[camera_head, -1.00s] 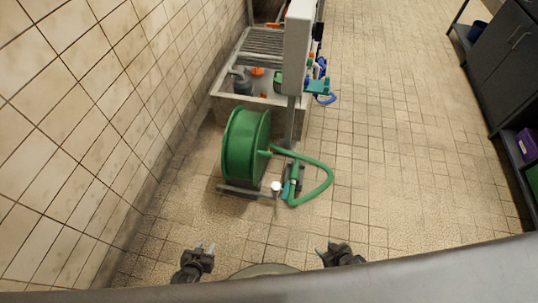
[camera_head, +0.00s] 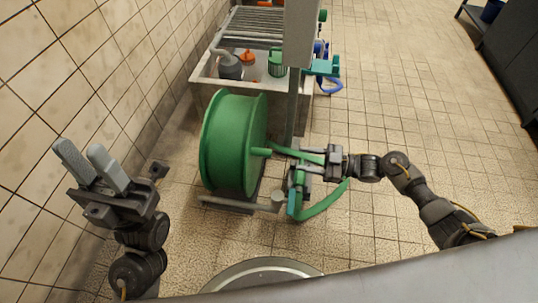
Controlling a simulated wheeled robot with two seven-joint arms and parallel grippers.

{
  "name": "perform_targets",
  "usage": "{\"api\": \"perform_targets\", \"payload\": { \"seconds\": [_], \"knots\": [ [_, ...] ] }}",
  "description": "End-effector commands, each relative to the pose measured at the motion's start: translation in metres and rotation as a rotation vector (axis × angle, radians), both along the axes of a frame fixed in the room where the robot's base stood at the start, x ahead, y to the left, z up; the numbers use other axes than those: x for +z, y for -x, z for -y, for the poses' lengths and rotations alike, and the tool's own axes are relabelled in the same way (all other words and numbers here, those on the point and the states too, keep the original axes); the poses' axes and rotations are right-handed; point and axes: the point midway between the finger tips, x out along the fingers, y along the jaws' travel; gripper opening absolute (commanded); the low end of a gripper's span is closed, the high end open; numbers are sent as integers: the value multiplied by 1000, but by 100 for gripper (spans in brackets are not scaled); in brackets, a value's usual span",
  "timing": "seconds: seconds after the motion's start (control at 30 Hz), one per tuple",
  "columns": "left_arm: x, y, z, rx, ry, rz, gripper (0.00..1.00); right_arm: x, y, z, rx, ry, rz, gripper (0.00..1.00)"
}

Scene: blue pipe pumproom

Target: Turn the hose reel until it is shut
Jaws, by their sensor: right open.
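The green hose reel (camera_head: 232,143) stands on the floor in its low metal frame, left of centre in the head view. A short green axle stub (camera_head: 260,152) sticks out on its right side. My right gripper (camera_head: 306,163) is open, pointing left over the hose and nozzle, just right of the axle stub. Whether it touches the hose I cannot tell. My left gripper (camera_head: 84,156) is raised at the left near the wall, open and empty, apart from the reel.
A concrete trough (camera_head: 204,84) with a grate, a grey can and an orange item is behind the reel. A grey post (camera_head: 291,118) rises right behind the reel. The tiled wall bounds the left. The floor at right is clear; dark cabinets (camera_head: 515,55) stand at far right.

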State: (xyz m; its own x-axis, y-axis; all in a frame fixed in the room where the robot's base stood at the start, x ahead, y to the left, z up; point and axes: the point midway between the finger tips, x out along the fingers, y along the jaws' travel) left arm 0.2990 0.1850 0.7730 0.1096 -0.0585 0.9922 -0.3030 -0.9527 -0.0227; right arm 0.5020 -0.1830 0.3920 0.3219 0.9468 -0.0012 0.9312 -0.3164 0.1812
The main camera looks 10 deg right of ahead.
Motion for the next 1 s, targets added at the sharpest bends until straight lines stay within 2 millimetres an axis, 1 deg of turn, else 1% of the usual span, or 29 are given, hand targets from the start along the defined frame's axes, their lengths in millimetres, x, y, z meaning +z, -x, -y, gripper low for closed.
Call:
{"api": "perform_targets", "payload": {
  "seconds": [0.03, 0.17, 0.27, 0.37, 0.6, 0.7, 0.83, 1.0],
  "knots": [
    [1, 3, -1, 0, 3, 9, 33, 0, -1, -2, 9, -2, 3, 47],
    [2, 3, -1, -1, 2, 11, 33, 2, -3, -8, 17, -2, 4, 47],
    [2, 2, 0, -1, 2, 14, 33, 1, -6, -19, 20, -4, 3, 47],
    [2, 1, 0, 0, 2, 22, 33, 1, -11, -34, 21, -4, 4, 47],
    [3, -1, 1, 0, -1, 44, 33, 0, -24, -76, 18, -4, 4, 47],
    [4, -2, 2, 2, -1, 54, 33, 0, -29, -90, 16, -3, 4, 47],
    [5, -2, 2, 2, -2, 65, 33, 1, -34, -102, 14, -3, 3, 47],
    [7, -3, 3, 2, -5, 66, 33, 1, -36, -109, 13, 0, 1, 47]
  ]
}}
